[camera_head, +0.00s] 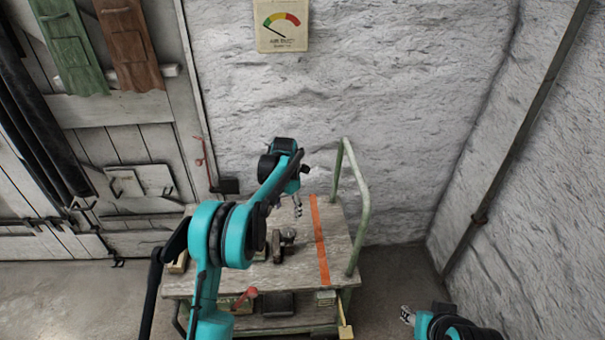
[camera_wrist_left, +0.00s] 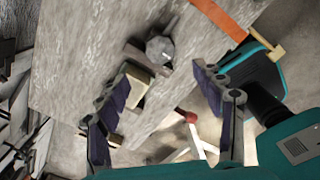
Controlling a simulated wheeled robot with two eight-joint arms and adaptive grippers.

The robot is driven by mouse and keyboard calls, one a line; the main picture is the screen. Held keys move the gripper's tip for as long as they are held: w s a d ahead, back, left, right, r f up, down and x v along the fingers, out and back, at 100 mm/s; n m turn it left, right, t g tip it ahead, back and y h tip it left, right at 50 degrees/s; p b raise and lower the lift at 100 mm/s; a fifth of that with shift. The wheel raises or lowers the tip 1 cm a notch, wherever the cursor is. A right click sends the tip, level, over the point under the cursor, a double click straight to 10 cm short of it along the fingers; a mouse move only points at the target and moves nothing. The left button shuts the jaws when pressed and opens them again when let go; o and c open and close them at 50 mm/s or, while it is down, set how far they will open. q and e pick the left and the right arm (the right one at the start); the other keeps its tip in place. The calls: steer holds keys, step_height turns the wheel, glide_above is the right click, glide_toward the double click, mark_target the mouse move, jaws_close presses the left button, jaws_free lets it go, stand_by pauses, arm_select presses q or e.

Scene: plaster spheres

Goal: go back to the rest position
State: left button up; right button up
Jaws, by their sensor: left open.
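My left gripper (camera_head: 297,206) hangs down over the wooden top of a cart (camera_head: 345,235), near its back and left of the orange strip. In the left wrist view the two fingers of this gripper (camera_wrist_left: 160,68) are spread, with nothing held between them. Past the fingers, a grey metal piece (camera_wrist_left: 160,48) and a cream block (camera_wrist_left: 142,84) lie on the cart top. My right gripper (camera_head: 407,315) is low at the right, beside the cart, and too small to judge. I make out no plaster sphere.
An orange strip (camera_head: 319,240) crosses the cart top. A green rail (camera_head: 362,195) rises at its right edge. Dark metal parts (camera_head: 277,246) lie near the middle. A red-knobbed lever (camera_head: 245,297) is at the front. The rough white wall (camera_head: 400,110) stands close behind; floor is clear at left.

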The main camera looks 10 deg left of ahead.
arm_select(q)
steer(key=s+d+r+m+t, duration=0.1)
steer(key=s+r+m+t, duration=0.2)
steer(key=s+r+m, duration=1.2)
steer(key=s+f+m+t, duration=0.1)
steer(key=s+m+t, duration=0.1)
steer(key=s+m, duration=0.5)
steer(key=s+d+f+m+t, duration=0.1)
steer(key=s+f+m+t, duration=0.1)
steer(key=s+m, duration=0.6)
steer(key=s, duration=0.6)
